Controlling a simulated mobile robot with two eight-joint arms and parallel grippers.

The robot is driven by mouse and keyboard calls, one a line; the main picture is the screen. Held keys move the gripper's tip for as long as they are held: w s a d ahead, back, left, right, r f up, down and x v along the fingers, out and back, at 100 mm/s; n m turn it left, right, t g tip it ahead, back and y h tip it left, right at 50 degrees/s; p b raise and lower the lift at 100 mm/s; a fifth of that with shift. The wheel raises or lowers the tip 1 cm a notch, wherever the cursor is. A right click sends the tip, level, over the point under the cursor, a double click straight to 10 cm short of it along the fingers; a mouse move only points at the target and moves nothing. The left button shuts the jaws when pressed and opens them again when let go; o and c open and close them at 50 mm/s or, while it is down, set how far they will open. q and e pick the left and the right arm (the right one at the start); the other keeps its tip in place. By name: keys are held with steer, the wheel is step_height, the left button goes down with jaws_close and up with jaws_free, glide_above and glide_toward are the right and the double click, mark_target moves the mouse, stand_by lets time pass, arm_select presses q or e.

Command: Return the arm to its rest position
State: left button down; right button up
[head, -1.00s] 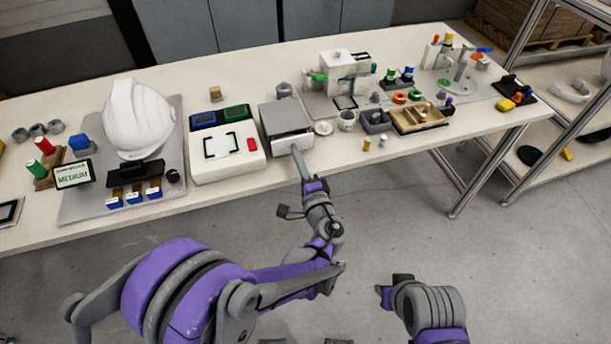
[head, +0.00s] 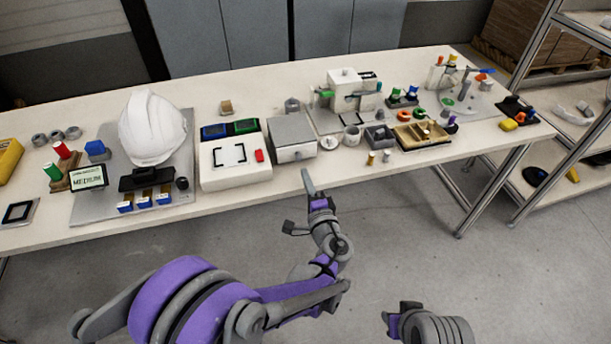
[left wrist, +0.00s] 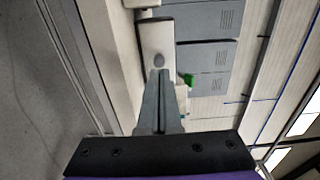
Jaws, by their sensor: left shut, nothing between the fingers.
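My left gripper (head: 306,172) is shut and empty. Its fingers point at the table's front edge, just in front of the grey-topped box (head: 292,131), with a small gap to the box. In the left wrist view the closed fingers (left wrist: 160,78) reach toward a pale face (left wrist: 157,38) with a small grey round knob on it. My left arm (head: 290,290) stretches forward from the lower left. Part of my right arm (head: 437,328) shows at the bottom right; its gripper cannot be made out.
The long white table (head: 95,228) carries a white helmet (head: 151,128) on a grey plate, a white panel box (head: 232,172), a wooden sorting tray (head: 428,144) and several small parts. A metal shelf (head: 555,110) stands at the right. The floor before the table is clear.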

arm_select(q)
steer(key=v, duration=0.9)
steer(key=shift+s+d, duration=0.15)
steer(key=shift+s, duration=0.2)
arm_select(e)
steer(key=shift+w, duration=0.1)
